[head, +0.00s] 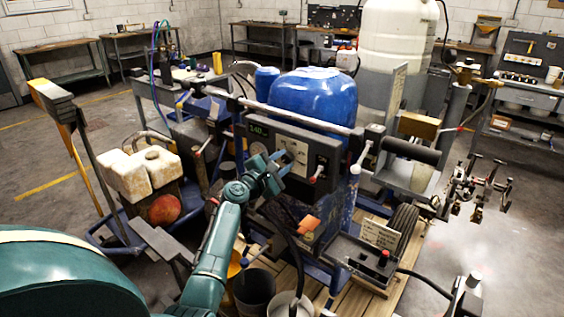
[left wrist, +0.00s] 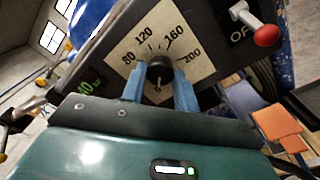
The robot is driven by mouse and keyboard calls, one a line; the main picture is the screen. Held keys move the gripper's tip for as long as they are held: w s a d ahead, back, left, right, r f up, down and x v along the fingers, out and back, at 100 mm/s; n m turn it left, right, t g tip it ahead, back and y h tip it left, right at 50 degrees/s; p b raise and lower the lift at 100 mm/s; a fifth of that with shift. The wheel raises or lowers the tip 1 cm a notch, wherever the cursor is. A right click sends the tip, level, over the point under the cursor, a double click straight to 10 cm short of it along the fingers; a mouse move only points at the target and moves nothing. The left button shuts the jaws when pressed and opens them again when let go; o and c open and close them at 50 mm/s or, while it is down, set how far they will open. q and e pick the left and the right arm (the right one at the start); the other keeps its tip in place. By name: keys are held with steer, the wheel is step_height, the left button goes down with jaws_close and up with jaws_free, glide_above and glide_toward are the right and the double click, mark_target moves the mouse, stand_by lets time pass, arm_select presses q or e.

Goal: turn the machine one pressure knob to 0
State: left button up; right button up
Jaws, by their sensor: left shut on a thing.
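The pressure knob (left wrist: 159,72) is black and sits on a cream dial plate (left wrist: 125,62) with marks 0, 80, 120, 160 and 200. I cannot clearly tell which mark the knob points to. My left gripper (left wrist: 159,86) has its two blue fingers on either side of the knob and is shut on it. In the head view, my left gripper (head: 282,166) is at the dark front panel of the striper (head: 328,156), and it hides the knob. My right gripper is not in view.
A green digital display (head: 258,130) is left of the dial. A red-tipped lever (left wrist: 266,35) beside an OFF label is right of it. A blue tank (head: 315,95) stands behind the panel. A control box with a red button (head: 383,258) and buckets (head: 254,290) are below.

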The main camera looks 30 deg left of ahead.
arm_select(q)
steer(key=o, duration=1)
steer(key=shift+s, duration=0.1)
steer(key=s+b, duration=0.1)
steer(key=s, duration=1.2)
steer(key=shift+a, duration=0.2)
